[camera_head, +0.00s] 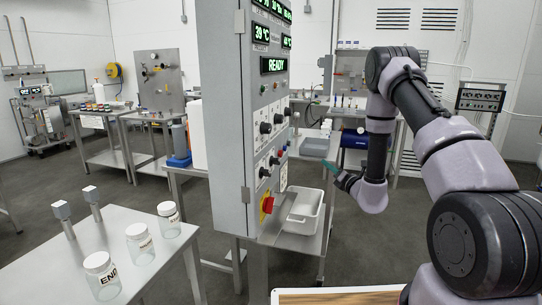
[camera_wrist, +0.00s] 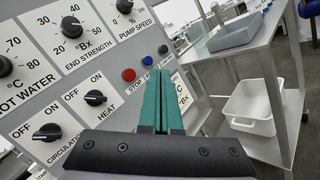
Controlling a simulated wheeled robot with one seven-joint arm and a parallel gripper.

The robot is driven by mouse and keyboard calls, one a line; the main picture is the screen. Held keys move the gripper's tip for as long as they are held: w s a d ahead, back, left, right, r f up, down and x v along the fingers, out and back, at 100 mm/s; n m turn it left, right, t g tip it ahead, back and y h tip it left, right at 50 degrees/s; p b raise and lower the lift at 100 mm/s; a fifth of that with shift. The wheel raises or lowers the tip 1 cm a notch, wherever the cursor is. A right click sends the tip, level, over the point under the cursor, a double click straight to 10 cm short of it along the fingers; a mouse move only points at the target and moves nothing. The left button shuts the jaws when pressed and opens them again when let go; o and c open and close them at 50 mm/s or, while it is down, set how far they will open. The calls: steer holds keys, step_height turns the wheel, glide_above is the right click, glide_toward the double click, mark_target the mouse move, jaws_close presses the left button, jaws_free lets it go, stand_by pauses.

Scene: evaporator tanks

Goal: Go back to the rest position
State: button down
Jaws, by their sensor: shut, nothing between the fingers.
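My gripper (camera_wrist: 163,100) shows in the wrist view with its two green fingers together, shut and empty. In the head view my gripper (camera_head: 340,174) is at the right of the grey control cabinet, pointing left toward its panel side. The control panel (camera_wrist: 85,75) fills the left of the wrist view, with black knobs, a red button (camera_wrist: 129,74) and a blue button (camera_wrist: 163,49) near the fingertips. Whether the fingers touch the panel cannot be told. In the head view the cabinet (camera_head: 222,120) shows a READY display and a red-yellow switch (camera_head: 267,205).
A white bin (camera_head: 302,212) sits on a low shelf right of the cabinet. A metal table (camera_head: 62,275) at front left holds several glass jars (camera_head: 140,243) and two metal-headed tools (camera_head: 63,217). Benches with equipment stand behind. Grey floor is open between them.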

steer(key=s+a+r+n+g+y, duration=0.4)
steer(key=s+a+r+n+g, duration=0.3)
steer(key=s+r+n, duration=0.4)
steer(key=s+a+r+n+g+y, duration=0.3)
steer(key=s+a+r+n+g, duration=0.45)
steer(key=r, duration=0.55)
steer(key=s+d+r+n+g+h, duration=0.1)
steer(key=s+d+n+h, duration=0.1)
steer(key=s+n+h, duration=0.3)
steer(key=s+d+r+n+g+h, duration=0.1)
steer(key=s+d+n, duration=0.25)
steer(key=s, duration=0.35)
steer(key=s+d+r+n+t+h, duration=0.3)
steer(key=s+d+n+t+h, duration=0.3)
steer(key=d, duration=0.6)
steer(key=shift+s+d+r+n+h, duration=0.15)
steer(key=shift+s+r+n+h, duration=0.25)
steer(key=shift+s+h, duration=0.45)
